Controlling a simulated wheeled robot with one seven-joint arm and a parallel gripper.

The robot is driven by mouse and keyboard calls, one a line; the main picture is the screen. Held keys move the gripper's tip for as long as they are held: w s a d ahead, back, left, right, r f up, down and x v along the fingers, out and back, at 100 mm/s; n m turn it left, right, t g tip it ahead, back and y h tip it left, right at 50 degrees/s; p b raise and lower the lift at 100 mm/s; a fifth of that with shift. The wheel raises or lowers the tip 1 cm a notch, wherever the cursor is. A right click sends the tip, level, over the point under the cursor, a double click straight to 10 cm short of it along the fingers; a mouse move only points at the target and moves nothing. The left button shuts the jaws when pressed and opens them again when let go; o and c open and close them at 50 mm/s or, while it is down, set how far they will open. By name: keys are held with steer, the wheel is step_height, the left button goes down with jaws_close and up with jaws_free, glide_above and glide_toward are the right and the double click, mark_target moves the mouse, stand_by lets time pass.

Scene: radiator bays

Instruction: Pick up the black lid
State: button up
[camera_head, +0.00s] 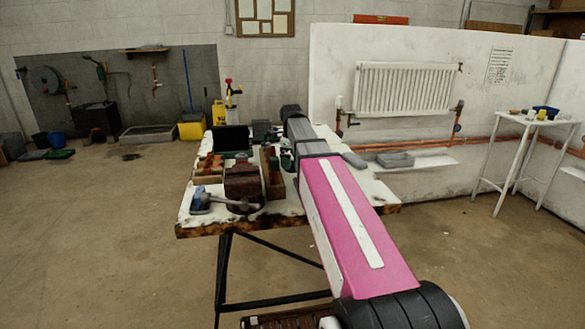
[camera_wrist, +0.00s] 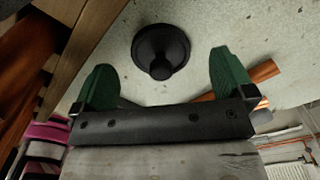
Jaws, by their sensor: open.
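My gripper (camera_wrist: 162,62) is open, with one green finger to each side of the lid in the picture. The fingers do not visibly touch it, and the gap in depth is hard to tell. In the head view my pink arm reaches over the workbench (camera_head: 190,217) and covers most of my gripper. I cannot make out the lid there.
A rusty vise (camera_head: 242,182) and wooden pieces crowd the bench left of my arm. Wooden boards show close to the left finger in the wrist view, and a copper pipe (camera_wrist: 264,71) lies near the right finger. A grey tray (camera_head: 395,159) sits on the wall shelf.

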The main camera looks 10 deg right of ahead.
step_height(320, 180, down, 2)
steer(key=shift+f, duration=0.15)
steer(key=c, duration=1)
